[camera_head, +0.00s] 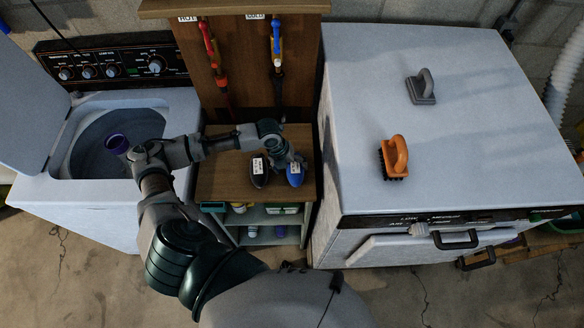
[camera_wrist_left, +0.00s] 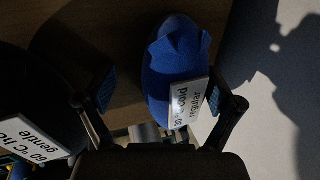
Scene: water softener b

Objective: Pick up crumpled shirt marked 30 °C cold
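The blue crumpled shirt (camera_head: 295,176) lies at the front right of the brown wooden shelf top. It fills the middle of the left wrist view (camera_wrist_left: 172,65), with a white tag that seems to read 30 °C cold, regular. My left gripper (camera_head: 284,160) is over the shirt's back end. In the wrist view its two fingers (camera_wrist_left: 158,92) stand open, one on either side of the blue shirt; I cannot tell whether they touch it. A dark shirt (camera_head: 259,172) lies just left, its tag reading 60 °C hot, gentle (camera_wrist_left: 35,138). My right gripper is not in view.
A white dryer (camera_head: 450,120) on the right carries an orange brush (camera_head: 394,158) and a grey brush (camera_head: 420,88). A board with hot and cold valves (camera_head: 240,60) rises behind.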

